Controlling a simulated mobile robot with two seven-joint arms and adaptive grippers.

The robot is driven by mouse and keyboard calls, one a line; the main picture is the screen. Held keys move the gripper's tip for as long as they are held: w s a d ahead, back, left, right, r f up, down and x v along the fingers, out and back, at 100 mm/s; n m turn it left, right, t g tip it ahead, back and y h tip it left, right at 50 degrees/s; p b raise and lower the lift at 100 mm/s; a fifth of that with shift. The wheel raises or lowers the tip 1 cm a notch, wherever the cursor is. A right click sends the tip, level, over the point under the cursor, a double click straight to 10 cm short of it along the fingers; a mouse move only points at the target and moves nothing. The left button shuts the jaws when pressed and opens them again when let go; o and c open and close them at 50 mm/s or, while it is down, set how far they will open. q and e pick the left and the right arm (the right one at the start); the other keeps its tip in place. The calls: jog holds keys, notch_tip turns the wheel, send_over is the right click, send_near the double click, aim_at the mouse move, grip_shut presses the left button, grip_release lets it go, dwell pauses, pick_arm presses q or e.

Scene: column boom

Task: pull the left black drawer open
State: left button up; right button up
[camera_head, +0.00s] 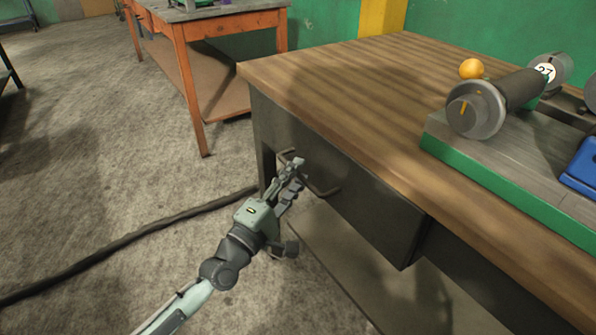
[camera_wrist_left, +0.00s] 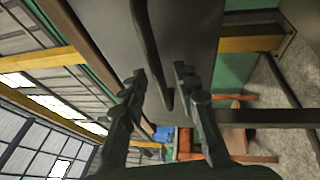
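The left black drawer (camera_head: 360,205) is under the wooden top of the workbench. Its right end shows as standing a little forward of the bench front. Its dark bar handle (camera_head: 328,190) is on the front, partly hidden by my left gripper (camera_head: 293,172), which is at the handle's left part. In the left wrist view the handle (camera_wrist_left: 150,45) runs between the two fingers of my left gripper (camera_wrist_left: 158,88). The fingers are apart, with a gap visible beside the bar. My right gripper is in neither view.
An orange-legged table (camera_head: 190,75) stands behind.

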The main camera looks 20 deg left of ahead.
pick_arm(q)
jog(key=shift+w+d+r, duration=0.1)
jog(key=shift+w, duration=0.3)
jog(key=shift+c, duration=0.5)
grip_shut()
